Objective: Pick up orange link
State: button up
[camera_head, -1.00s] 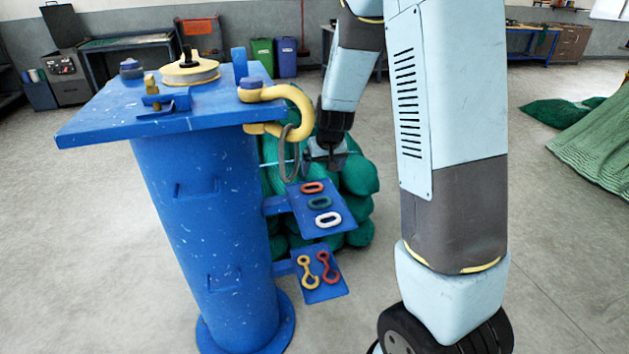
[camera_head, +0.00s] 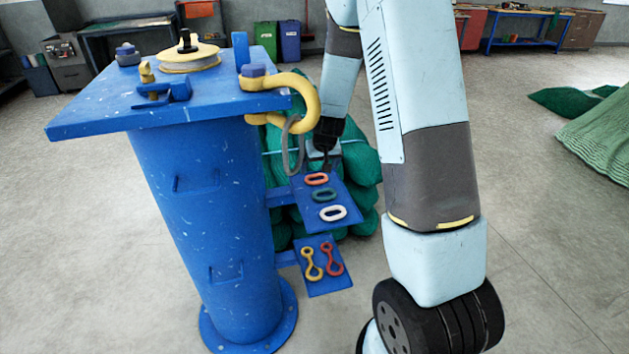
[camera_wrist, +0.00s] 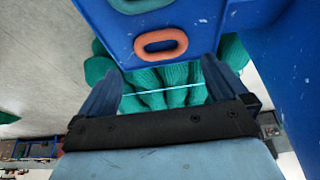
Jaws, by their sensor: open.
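The orange link (camera_head: 316,179) is an oval ring lying on the upper blue shelf (camera_head: 347,189), at the end nearest my gripper. It also shows in the wrist view (camera_wrist: 160,44), above and between my fingers. My gripper (camera_head: 325,160) is just beyond and slightly above the link in the head view, partly hidden by the grey ring and dark arm parts. In the wrist view my gripper (camera_wrist: 165,90) has its two fingers wide apart with nothing between them but the background net. The link is apart from the fingers.
A green link (camera_head: 328,195) and a white link (camera_head: 333,213) lie beside it. A lower shelf (camera_head: 325,287) holds yellow and red hooks. A yellow shackle (camera_head: 305,90) with a grey ring (camera_head: 286,145) hangs close left of my gripper. Green netting (camera_head: 362,160) is bundled behind.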

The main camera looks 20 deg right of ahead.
aim_at(316, 180)
jog(key=shift+x, duration=2.9)
jog(key=shift+s+a, duration=0.1)
jog(key=shift+s, duration=0.15)
jog(key=shift+c, duration=0.2)
jog(key=shift+f, duration=0.1)
jog(key=c, duration=1.1)
